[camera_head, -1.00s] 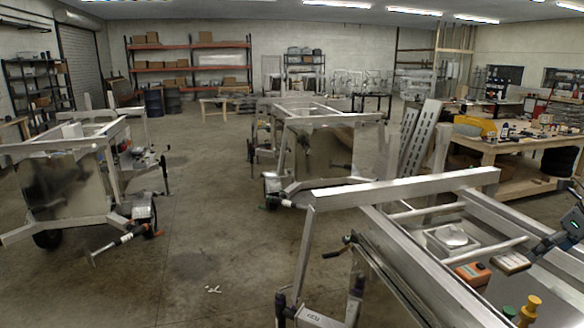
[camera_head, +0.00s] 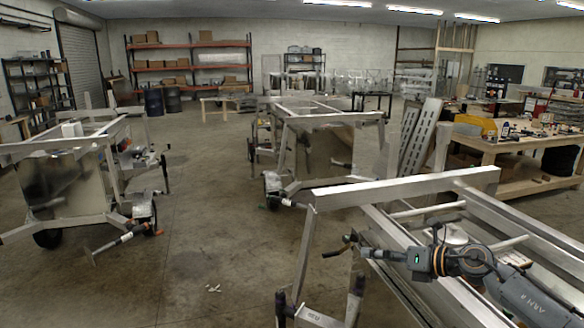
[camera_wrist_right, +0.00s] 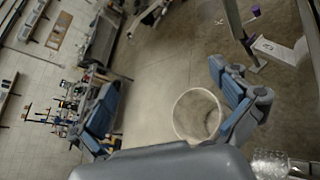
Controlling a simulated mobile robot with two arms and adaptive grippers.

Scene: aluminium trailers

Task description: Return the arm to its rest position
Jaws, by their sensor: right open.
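My right arm comes in from the lower right of the head view, over the near aluminium trailer (camera_head: 400,188). Its wrist and gripper (camera_head: 385,253) point left above the trailer frame, and the fingers are hard to make out there. In the right wrist view my right gripper (camera_wrist_right: 170,95) is open, with its two blue-grey fingers wide apart. Nothing is held between them. A round white-rimmed thing (camera_wrist_right: 175,118) shows beyond the gap, near the right finger; I cannot tell what it is. My left gripper is in neither view. The arm hides the trailer's small boxes and knobs.
Two more aluminium trailers stand at the left (camera_head: 60,185) and in the middle (camera_head: 325,155). A wooden workbench (camera_head: 490,150) with tools is at the right, and orange shelving (camera_head: 190,46) at the back.

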